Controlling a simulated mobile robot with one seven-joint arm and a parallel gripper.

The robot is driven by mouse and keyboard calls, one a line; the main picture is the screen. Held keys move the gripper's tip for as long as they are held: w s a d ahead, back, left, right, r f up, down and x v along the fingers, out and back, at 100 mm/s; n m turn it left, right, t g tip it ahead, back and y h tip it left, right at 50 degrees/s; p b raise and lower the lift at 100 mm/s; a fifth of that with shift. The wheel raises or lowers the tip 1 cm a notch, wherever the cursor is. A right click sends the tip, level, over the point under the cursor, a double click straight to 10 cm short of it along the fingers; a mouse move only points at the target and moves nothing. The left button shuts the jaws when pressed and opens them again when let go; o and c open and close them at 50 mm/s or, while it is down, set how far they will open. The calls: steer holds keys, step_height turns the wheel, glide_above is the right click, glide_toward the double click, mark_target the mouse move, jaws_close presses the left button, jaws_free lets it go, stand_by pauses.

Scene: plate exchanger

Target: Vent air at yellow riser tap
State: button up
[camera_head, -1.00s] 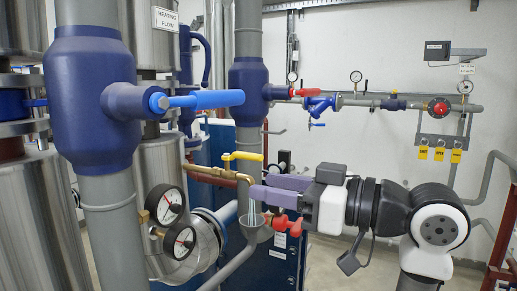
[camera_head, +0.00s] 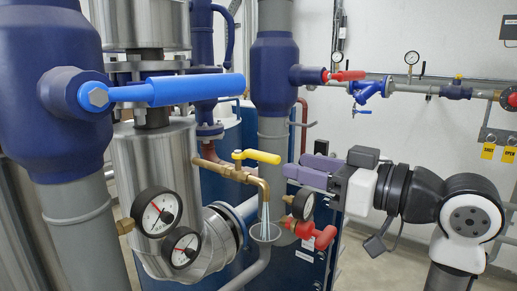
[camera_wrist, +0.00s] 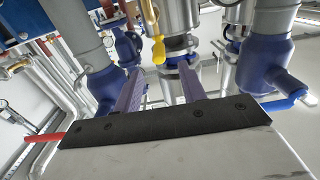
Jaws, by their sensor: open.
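The yellow lever of the riser tap (camera_head: 257,156) sits on a brass pipe (camera_head: 215,168) and points right in the head view. A stream (camera_head: 265,215) runs from the pipe's downturned spout into a grey funnel (camera_head: 264,234). My gripper (camera_head: 288,172) is to the right of the lever and slightly lower, apart from it in the picture. Its purple fingers are empty. In the wrist view, my gripper (camera_wrist: 160,68) has its two fingers spread, with the yellow lever (camera_wrist: 154,35) beyond the gap between them.
A blue lever (camera_head: 165,91) juts from a blue-cased pipe at the left. Two gauges (camera_head: 157,212) stand left of the funnel. A red lever (camera_head: 318,236) and another gauge (camera_head: 303,205) are below my gripper. A red-handled valve (camera_head: 346,75) is on the back wall pipe.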

mark_target(252, 153)
steer(key=p+x, duration=0.2)
steer(key=x, duration=0.8)
steer(key=shift+w+p, duration=0.1)
steer(key=shift+p, duration=0.2)
jaws_close()
